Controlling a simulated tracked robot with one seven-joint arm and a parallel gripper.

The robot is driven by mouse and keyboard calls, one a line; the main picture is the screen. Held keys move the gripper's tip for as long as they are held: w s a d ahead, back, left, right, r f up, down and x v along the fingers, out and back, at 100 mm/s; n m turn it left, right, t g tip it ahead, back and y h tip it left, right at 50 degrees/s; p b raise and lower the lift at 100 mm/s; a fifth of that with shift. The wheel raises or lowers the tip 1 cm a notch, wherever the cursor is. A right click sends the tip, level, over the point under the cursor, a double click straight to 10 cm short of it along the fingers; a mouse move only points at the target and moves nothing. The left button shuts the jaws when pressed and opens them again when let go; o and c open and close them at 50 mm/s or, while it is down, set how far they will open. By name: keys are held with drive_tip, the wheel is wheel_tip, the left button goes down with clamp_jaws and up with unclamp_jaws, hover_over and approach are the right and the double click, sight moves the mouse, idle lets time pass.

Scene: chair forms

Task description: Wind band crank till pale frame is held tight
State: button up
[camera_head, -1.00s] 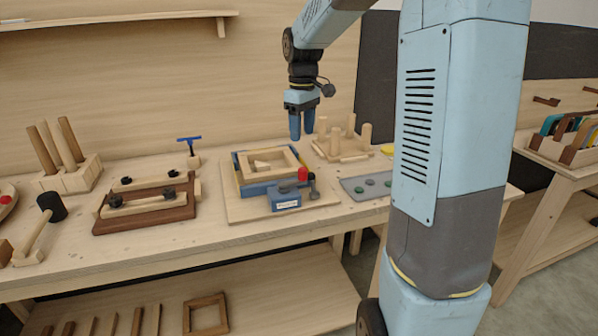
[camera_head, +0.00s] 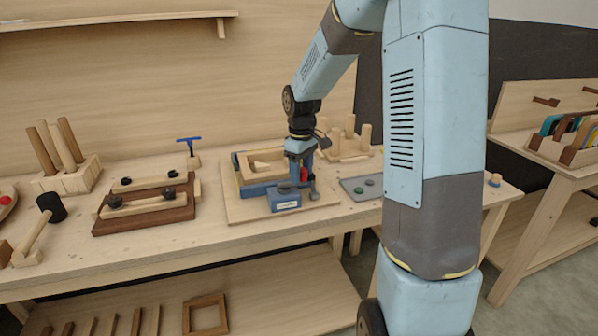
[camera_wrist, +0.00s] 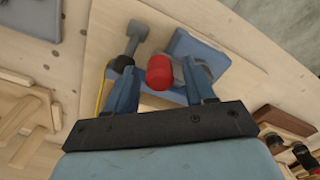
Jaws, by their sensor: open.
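The pale frame (camera_head: 254,153) lies inside a blue surround on a pale board (camera_head: 236,211). A blue block (camera_head: 285,203) with a white label stands at its front. Beside the block are a red knob (camera_wrist: 159,72) and a grey lever (camera_wrist: 136,38); which of them is the crank grip I cannot tell for sure. My gripper (camera_head: 302,170) is down over the red knob. In the wrist view my gripper (camera_wrist: 160,85) is open, one finger on each side of the knob, with no clear grip. A thin yellow line (camera_wrist: 101,88), perhaps the band, shows beside the left finger.
A dark board with a pale bar and black knobs (camera_head: 115,201) lies to the left. Upright pegs (camera_head: 350,127) stand behind my gripper. A grey plate with round pieces (camera_head: 352,186) lies to the right. My arm hides part of the bench's right side.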

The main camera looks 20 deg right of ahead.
drive_tip(key=shift+c, duration=0.2)
clamp_jaws()
idle(0.3)
